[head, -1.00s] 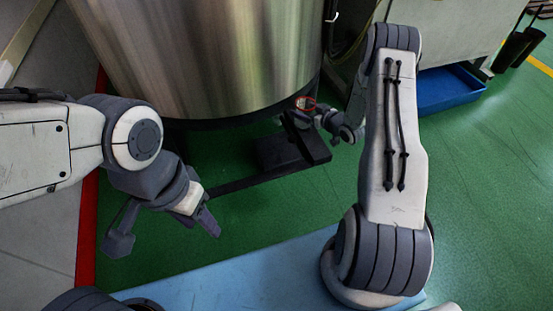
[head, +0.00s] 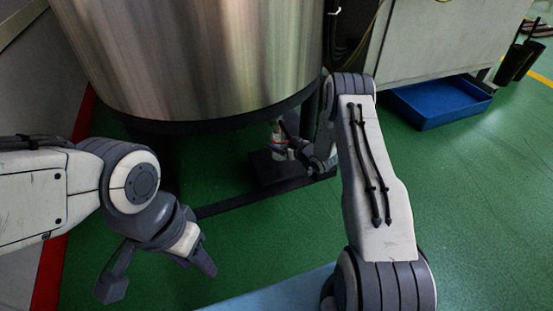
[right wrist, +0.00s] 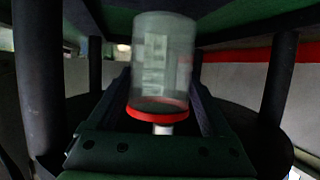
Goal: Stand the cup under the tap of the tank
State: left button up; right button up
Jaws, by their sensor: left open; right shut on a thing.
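A small clear cup with a red band (head: 277,140) is in the head view, under the front edge of the steel tank (head: 200,60). My right gripper (head: 284,148) is shut on it, partly hidden behind my right arm's links. In the right wrist view the grey see-through cup (right wrist: 160,62) sits between the finger bars, with its red ring at the lower end and a small white part below that ring. I cannot make out the tap clearly. My left gripper (head: 158,275) is open and empty, well left of the cup.
A black stand (head: 262,172) on the green floor lies below the cup. Dark legs (right wrist: 281,80) stand on both sides in the wrist view. A blue tray (head: 440,100) lies under a cabinet at right.

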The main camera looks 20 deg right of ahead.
jog(key=shift+w+a+f, duration=0.45)
jog(key=shift+a, duration=0.15)
notch_tip(320, 180, down, 4)
jog(key=b, duration=0.4)
pick_arm(q)
notch_tip(320, 180, down, 4)
jog(key=shift+f, duration=0.25)
pick_arm(e)
jog(key=shift+r, duration=0.1)
jog(key=o, duration=1.2)
jog(key=shift+o, duration=0.2)
